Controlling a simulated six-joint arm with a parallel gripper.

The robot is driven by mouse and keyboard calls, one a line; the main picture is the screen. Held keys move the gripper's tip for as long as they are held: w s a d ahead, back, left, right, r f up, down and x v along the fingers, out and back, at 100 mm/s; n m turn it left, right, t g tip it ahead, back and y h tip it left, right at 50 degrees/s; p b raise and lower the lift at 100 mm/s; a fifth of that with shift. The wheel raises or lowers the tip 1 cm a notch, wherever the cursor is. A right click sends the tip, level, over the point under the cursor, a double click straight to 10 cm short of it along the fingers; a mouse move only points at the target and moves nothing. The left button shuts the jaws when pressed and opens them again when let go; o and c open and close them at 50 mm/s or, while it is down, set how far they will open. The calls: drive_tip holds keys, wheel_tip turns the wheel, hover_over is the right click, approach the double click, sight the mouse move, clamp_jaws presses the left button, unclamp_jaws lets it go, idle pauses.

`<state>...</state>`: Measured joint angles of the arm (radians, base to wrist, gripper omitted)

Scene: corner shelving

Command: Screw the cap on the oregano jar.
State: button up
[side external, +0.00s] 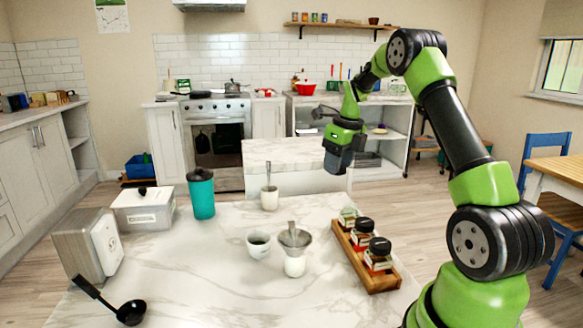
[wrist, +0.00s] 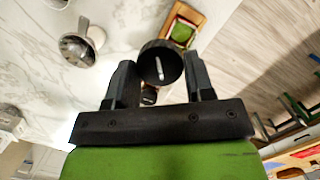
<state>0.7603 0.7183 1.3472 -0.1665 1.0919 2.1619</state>
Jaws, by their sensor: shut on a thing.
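My gripper (side external: 337,172) hangs above the back end of the wooden rack, clear of the jars. In the wrist view my gripper (wrist: 160,82) is shut on a round black cap (wrist: 158,60) with a white mark on top. The cap is hard to make out in the side view. The back jar (side external: 347,216) in the rack shows green and no black cap, and seems to be the oregano jar; its label is too small to read. A middle jar (side external: 361,238) and a front jar (side external: 377,260) wear black caps.
The wooden rack (side external: 384,284) stands on the right of the marble counter (side external: 190,270). Left of it are a funnel in a white jar (side external: 294,264), a white cup (side external: 258,246) and a teal canister (side external: 201,196). A black ladle (side external: 130,312) lies front left.

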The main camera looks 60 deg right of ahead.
drive_tip(key=s+d+m, duration=0.1)
drive_tip(key=s+d, duration=0.1)
drive_tip(key=s, duration=0.1)
hover_over(351, 214)
drive_tip(key=d, duration=0.1)
wheel_tip(351, 214, down, 4)
drive_tip(key=shift+w+d+f, duration=0.1)
drive_tip(key=shift+f, duration=1.55)
drive_tip(key=shift+w+d+f, duration=0.1)
drive_tip(key=shift+f, duration=1.55)
drive_tip(key=shift+f, duration=0.1)
drive_tip(key=shift+m, duration=0.3)
drive_tip(key=m, duration=0.4)
drive_tip(key=shift+a+h, duration=0.15)
drive_tip(key=shift+h, duration=0.25)
drive_tip(key=o, duration=1)
